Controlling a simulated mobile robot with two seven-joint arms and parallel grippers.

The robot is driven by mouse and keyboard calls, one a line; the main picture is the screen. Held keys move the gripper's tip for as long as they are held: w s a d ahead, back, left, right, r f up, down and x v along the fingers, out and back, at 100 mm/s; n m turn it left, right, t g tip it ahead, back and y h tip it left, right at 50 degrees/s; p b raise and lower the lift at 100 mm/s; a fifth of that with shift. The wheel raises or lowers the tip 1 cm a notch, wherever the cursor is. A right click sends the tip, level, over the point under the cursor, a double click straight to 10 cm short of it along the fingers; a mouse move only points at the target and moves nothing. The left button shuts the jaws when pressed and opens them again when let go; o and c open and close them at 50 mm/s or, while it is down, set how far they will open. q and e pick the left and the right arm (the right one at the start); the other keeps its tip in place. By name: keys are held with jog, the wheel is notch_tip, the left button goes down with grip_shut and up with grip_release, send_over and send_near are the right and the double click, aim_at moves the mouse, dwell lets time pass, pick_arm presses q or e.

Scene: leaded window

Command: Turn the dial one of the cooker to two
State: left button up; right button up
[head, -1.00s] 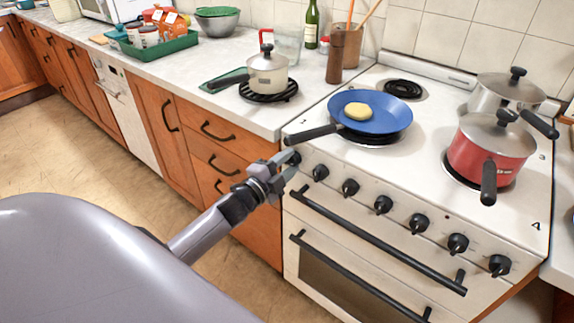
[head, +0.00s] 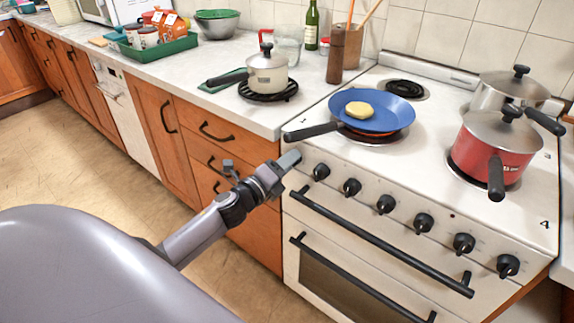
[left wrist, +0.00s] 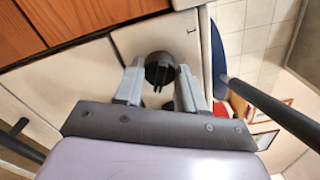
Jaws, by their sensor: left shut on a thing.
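The white cooker (head: 330,262) stands on the right of the head view with a row of black dials along its front. My left gripper (head: 287,162) is at the left end of this row, turned on its side. In the left wrist view the round black dial one (left wrist: 159,66) sits between the two grey fingers of my left gripper (left wrist: 160,78), which are shut on it. The gripper hides this dial in the head view, and I cannot read its setting. My right gripper is not in view.
A blue pan (head: 385,116) with a yellow patty is on the front left burner, which glows orange. Its handle sticks out above my gripper. A red pot (head: 490,153) stands front right. Oven handles (head: 380,240) run below the dials.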

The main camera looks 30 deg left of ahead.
pick_arm(q)
jog(key=shift+m, duration=0.5)
jog(key=o, duration=1.1)
jog(key=shift+c, duration=0.2)
jog(key=shift+s, duration=0.15)
jog(key=s, duration=0.7)
jog(key=shift+a+b, duration=0.3)
jog(key=shift+f, duration=0.1)
jog(key=s+d+f+n+g+p, duration=0.2)
jog(key=s+d+f+n, duration=0.4)
jog(key=s+n, duration=0.3)
jog(key=s+d+f+n+g+h+p, duration=0.1)
jog(key=s+d+f+n+g+p, duration=0.1)
jog(key=s+d+f+n+g, duration=0.3)
jog(key=s+d+f+n, duration=0.1)
jog(key=s+d+n, duration=0.3)
jog(key=n, duration=0.4)
jog(key=shift+s+f+n+g+p, duration=0.3)
jog(key=shift+s+f+n+p, duration=0.1)
jog(key=shift+s, duration=0.15)
